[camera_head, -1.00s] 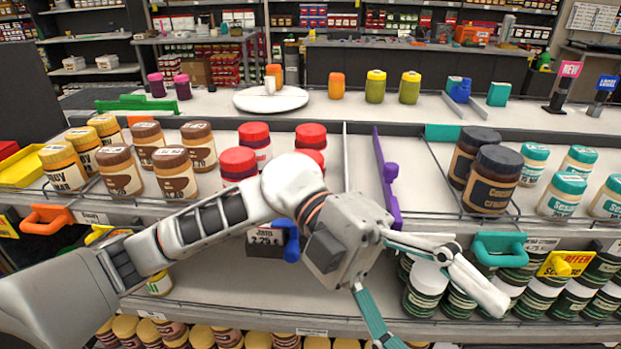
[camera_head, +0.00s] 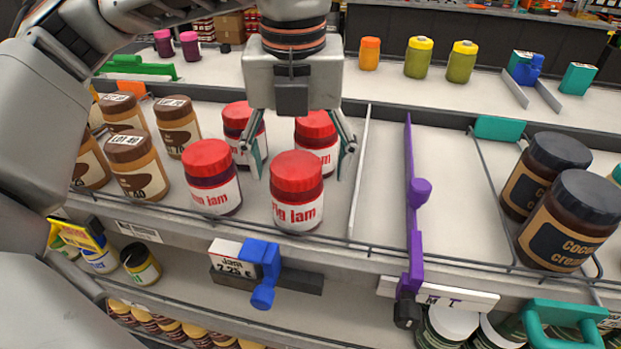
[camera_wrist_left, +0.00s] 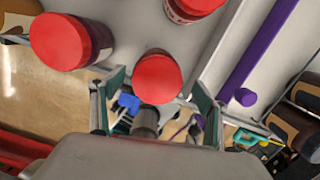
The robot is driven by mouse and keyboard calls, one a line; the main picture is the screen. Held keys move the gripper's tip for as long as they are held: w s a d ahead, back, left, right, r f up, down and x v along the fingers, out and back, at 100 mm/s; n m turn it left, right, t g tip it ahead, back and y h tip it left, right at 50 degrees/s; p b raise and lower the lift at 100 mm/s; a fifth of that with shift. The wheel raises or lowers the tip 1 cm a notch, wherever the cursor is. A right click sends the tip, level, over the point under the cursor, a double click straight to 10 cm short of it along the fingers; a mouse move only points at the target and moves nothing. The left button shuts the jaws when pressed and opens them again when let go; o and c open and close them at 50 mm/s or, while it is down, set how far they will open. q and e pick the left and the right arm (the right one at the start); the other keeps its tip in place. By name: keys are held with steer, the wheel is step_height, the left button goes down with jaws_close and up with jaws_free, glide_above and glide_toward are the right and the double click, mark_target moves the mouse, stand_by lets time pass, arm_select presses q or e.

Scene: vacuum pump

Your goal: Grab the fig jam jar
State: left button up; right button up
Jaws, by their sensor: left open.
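Jam jars with red lids and white labels stand in a group on the shelf. The front right jar (camera_head: 297,195) has a label reading "ig jam". The front left jar (camera_head: 212,178) has a partly readable label. Two more stand behind, the back left jar (camera_head: 238,120) and the back right jar (camera_head: 318,130). My left gripper (camera_head: 300,160) points down, open and empty, over the group. In the left wrist view, the front right jar's red lid (camera_wrist_left: 158,77) shows between the spread fingers; contact cannot be told. My right gripper is not in view.
A purple divider (camera_head: 411,190) and an empty shelf strip lie to the right. Brown-lidded jars (camera_head: 135,165) stand close on the left. A wire rail and blue price-tag clip (camera_head: 263,270) edge the shelf front. Dark coconut cream jars (camera_head: 565,220) stand far right.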

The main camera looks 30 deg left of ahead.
arm_select(q)
steer(key=shift+s+a+f, duration=0.1)
steer(key=shift+s+f, duration=0.1)
steer(key=shift+f, duration=1.25)
steer(key=f, duration=0.2)
steer(key=f+b, duration=0.1)
steer(key=f, duration=0.1)
steer(key=shift+w+a+f, duration=0.15)
steer(key=shift+a, duration=0.05)
steer(key=shift+f, duration=0.15)
steer(key=c, duration=1.6)
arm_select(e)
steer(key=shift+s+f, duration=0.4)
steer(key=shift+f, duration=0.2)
